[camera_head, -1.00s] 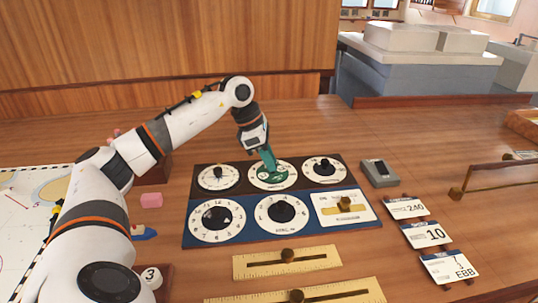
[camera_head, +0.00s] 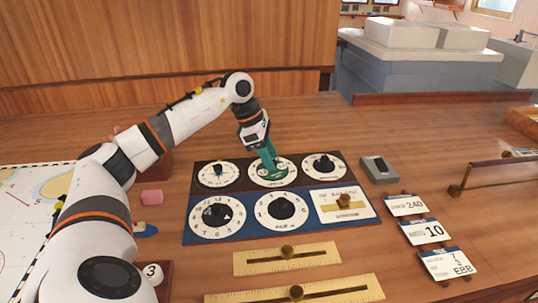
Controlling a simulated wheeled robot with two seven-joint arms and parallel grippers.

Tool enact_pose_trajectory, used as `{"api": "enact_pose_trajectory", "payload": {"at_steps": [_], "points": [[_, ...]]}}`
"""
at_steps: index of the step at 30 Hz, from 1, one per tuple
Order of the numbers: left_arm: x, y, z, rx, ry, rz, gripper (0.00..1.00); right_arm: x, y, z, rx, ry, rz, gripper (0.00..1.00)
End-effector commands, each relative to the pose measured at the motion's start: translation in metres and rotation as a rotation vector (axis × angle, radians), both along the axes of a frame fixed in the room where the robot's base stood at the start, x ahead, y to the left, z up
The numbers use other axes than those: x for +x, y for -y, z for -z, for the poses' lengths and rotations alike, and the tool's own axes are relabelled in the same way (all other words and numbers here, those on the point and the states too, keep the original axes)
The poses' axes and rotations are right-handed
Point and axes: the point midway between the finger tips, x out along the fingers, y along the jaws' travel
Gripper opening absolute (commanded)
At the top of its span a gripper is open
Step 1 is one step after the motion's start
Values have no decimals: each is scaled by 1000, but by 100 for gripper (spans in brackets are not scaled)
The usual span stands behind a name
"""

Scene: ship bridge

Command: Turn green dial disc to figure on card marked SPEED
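The dial board (camera_head: 244,195) lies on the wooden table with several white-faced dials in two rows. The green dial disc (camera_head: 277,174) sits in the middle of the top row on a white ring. My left gripper (camera_head: 270,163) comes down onto it with its green fingers at the disc; the fingers hide part of it, and I cannot tell whether they are closed on the knob. Three cards stand at the right: one with 240 (camera_head: 405,205), one with 10 (camera_head: 424,232) and one ending in EBB (camera_head: 449,265). Their small headings are too small to read. My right gripper is out of view.
Two brass slider rulers (camera_head: 262,263) (camera_head: 336,291) lie in front of the board. A grey box (camera_head: 379,170) is right of it. A pink block (camera_head: 152,197) and a chart (camera_head: 28,215) are at the left. A wooden rail (camera_head: 495,172) stands at the right.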

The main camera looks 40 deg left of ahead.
Motion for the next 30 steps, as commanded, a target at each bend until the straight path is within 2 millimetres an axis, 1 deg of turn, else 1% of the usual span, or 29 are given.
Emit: {"api": "enact_pose_trajectory", "payload": {"at_steps": [5,8,11,18,21,25,30], "points": [[-1,-1,-2,0,0,0,43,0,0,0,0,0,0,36],[-3,-4,-12,0,0,-1,43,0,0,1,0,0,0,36],[-7,-10,-29,0,4,-2,43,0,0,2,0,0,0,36],[-19,-25,-78,-2,4,-2,43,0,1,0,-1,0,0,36],[-23,-30,-93,-1,3,-1,43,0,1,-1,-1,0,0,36],[-26,-35,-106,0,1,-1,43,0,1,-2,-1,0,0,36],[-28,-36,-111,0,0,0,43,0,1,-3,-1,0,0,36]]}}
